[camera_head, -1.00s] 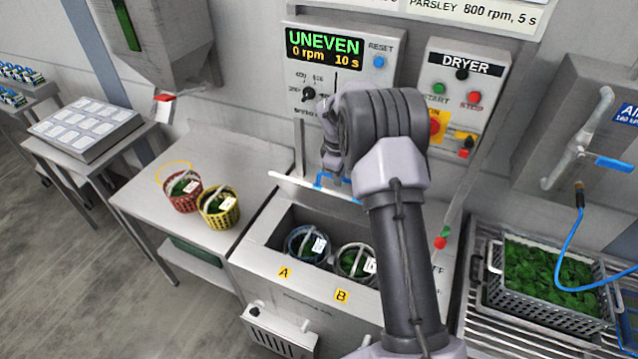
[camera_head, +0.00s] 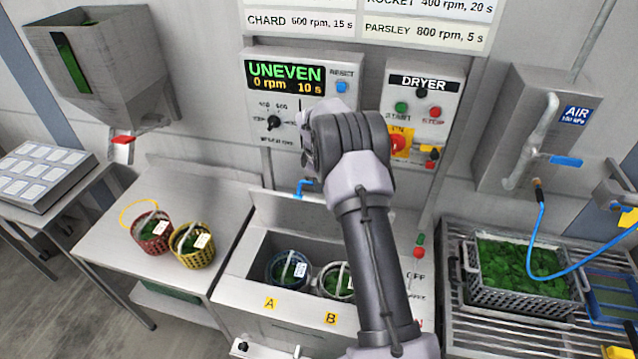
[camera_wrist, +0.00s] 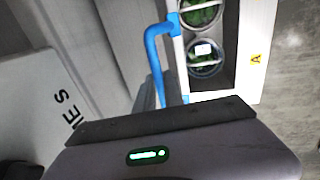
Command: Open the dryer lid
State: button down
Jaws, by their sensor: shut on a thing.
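The dryer tub (camera_head: 240,292) stands open in the middle of the head view, with its pale lid (camera_head: 272,208) standing raised at the back. The lid's blue handle (camera_head: 302,187) shows beside my wrist; it also shows large in the wrist view (camera_wrist: 154,55). My gripper (camera_wrist: 168,104) is at this handle and shut on it, though the fingertips are mostly hidden by the gripper body and arm. Inside the tub sit a blue basket (camera_head: 275,271) by label A and a pale basket (camera_head: 328,284) by label B, both holding greens. My arm partly covers the tub's right side.
The dryer display (camera_head: 286,76) reads UNEVEN, 0 rpm, 10 s. A control box (camera_head: 455,100) is right of it. Red (camera_head: 150,243) and yellow (camera_head: 195,256) baskets stand on the left table. A grey crate (camera_head: 520,300) of greens and a blue hose (camera_head: 541,225) are at right.

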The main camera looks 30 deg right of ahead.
jog(key=c, duration=1.6)
grip_release()
jog(key=shift+f, duration=0.15)
jog(key=shift+o, duration=0.7)
jog(key=shift+w, duration=0.15)
notch_tip(320, 180, up, 17)
jog(key=s+a+p, duration=0.1)
jog(key=s+a, duration=0.1)
jog(key=shift+s+a, duration=0.2)
jog(key=shift+s, duration=0.05)
